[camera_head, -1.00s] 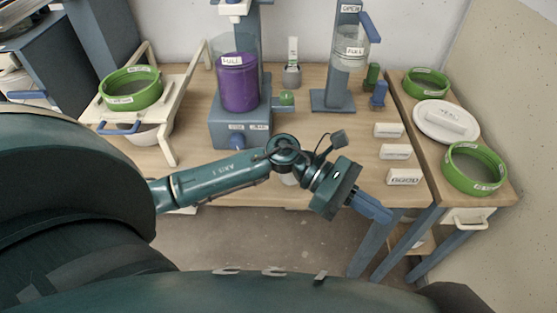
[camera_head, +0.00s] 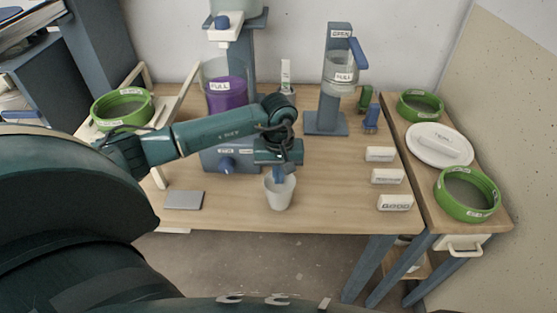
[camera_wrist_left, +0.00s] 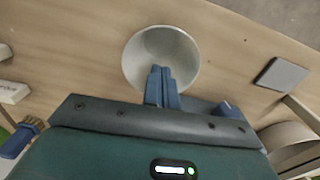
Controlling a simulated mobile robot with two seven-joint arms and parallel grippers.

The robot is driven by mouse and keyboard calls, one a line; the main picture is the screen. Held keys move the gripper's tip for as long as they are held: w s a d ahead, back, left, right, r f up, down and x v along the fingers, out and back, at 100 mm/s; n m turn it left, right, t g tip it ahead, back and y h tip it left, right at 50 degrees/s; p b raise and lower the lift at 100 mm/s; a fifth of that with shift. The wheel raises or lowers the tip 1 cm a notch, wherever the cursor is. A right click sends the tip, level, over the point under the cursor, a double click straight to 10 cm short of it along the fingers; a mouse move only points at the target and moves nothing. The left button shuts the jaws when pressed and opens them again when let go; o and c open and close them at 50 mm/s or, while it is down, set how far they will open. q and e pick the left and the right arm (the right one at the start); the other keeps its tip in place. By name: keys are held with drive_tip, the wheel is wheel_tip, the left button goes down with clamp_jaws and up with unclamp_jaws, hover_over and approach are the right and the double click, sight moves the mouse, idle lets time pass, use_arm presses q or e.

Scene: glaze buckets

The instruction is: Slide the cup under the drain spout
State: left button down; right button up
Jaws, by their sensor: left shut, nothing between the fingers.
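A pale cup (camera_head: 279,195) stands upright near the front edge of the wooden table. My left gripper (camera_head: 279,175) is shut and empty, pointing down at the cup's mouth. In the left wrist view its shut fingers (camera_wrist_left: 164,80) overlap the near part of the round cup (camera_wrist_left: 160,52); whether they touch the wall I cannot tell. A clear vessel labelled FULL (camera_head: 341,77) hangs on a blue stand with a blue lever and an OPEN sign. My left arm partly hides another stand (camera_head: 238,50) with a purple bucket (camera_head: 227,90). I cannot make out a drain spout clearly.
A flat grey plate (camera_head: 184,200) lies left of the cup. Several white labelled blocks (camera_head: 388,176) stand at the right. Green rings (camera_head: 468,194) and a white plate (camera_head: 441,158) are on the side table. The table between cup and blocks is clear.

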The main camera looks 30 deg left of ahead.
use_arm(q)
drive_tip(key=shift+f, duration=1.15)
use_arm(e)
drive_tip(key=shift+w+d+r, duration=0.15)
drive_tip(key=shift+w+d, duration=0.05)
drive_tip(key=shift+w, duration=0.1)
